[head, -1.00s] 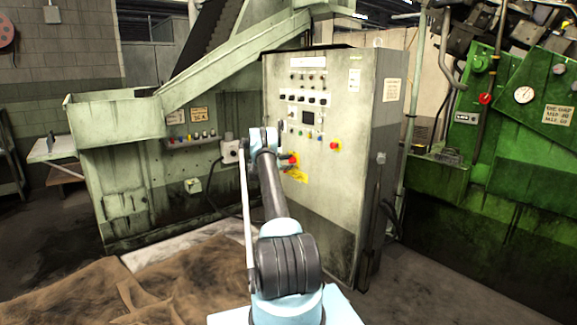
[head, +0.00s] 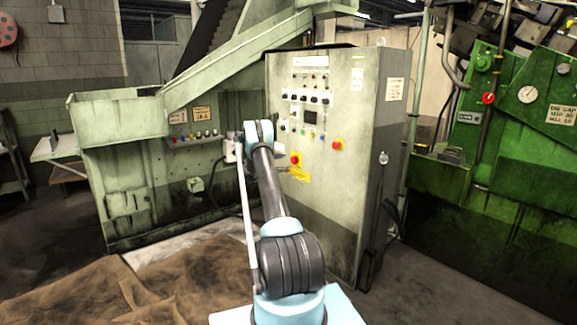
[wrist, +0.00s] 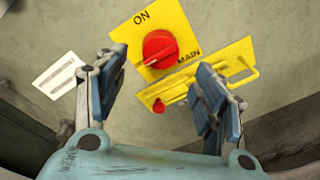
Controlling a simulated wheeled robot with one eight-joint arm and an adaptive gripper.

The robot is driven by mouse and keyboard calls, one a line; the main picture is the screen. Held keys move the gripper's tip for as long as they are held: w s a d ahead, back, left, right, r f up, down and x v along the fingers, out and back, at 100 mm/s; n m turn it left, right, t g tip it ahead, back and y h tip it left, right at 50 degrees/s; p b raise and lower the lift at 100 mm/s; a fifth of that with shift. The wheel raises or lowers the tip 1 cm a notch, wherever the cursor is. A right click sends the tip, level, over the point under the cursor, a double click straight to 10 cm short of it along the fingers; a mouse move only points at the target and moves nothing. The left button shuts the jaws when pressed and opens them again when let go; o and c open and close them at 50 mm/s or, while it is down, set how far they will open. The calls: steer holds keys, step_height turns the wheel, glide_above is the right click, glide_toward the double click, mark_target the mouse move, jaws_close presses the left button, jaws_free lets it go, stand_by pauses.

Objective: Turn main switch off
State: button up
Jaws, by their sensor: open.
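The main switch is a red rotary knob (wrist: 160,49) on a yellow plate marked ON and MAIN (wrist: 177,20). A pale mark on the knob runs toward the lower left in the wrist view. In the head view the red knob (head: 295,160) sits on the front of the grey control cabinet, above a yellow label. My gripper (wrist: 158,68) is open and empty, facing the plate. The knob appears between and beyond its fingertips, with no visible contact. In the head view my gripper is mostly hidden behind my arm.
The grey control cabinet (head: 330,215) carries buttons and another red knob on yellow (head: 337,145). A yellow hasp-like bar (wrist: 225,75) projects beside the main switch, close to the right finger. A green machine (head: 480,220) stands at right. Floor between is clear.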

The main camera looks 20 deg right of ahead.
steer(key=v, duration=0.6)
steer(key=shift+w, duration=0.1)
steer(key=s+a+r+m+g+y, duration=0.1)
steer(key=s+a+r+m+y, duration=0.25)
steer(key=s+r, duration=1.1)
steer(key=s+a+r+m+g+y, duration=0.1)
steer(key=s+a+r+m+y, duration=0.15)
steer(key=s, duration=0.85)
steer(key=s+a+r+m+y, duration=0.15)
steer(key=s+r, duration=0.25)
steer(key=s, duration=0.6)
steer(key=s+a+f+m+y, duration=0.1)
steer(key=s+a, duration=0.2)
steer(key=s, duration=0.5)
steer(key=s+a+f+m+g+y, duration=0.1)
steer(key=s+a+y, duration=0.15)
steer(key=s, duration=0.55)
steer(key=s+a+f+m+y, duration=0.1)
steer(key=s+a+f, duration=0.15)
steer(key=s, duration=0.55)
steer(key=s+a+f+m+y, duration=0.1)
steer(key=s+a+f, duration=0.3)
steer(key=s, duration=0.5)
steer(key=s+a+f+m+y, duration=0.1)
steer(key=s+a+f, duration=0.4)
steer(key=s, duration=0.5)
step_height(320, 180, down, 2)
steer(key=shift+s+f+g+y, duration=0.2)
steer(key=shift+g+y, duration=0.1)
steer(key=shift+y, duration=0.6)
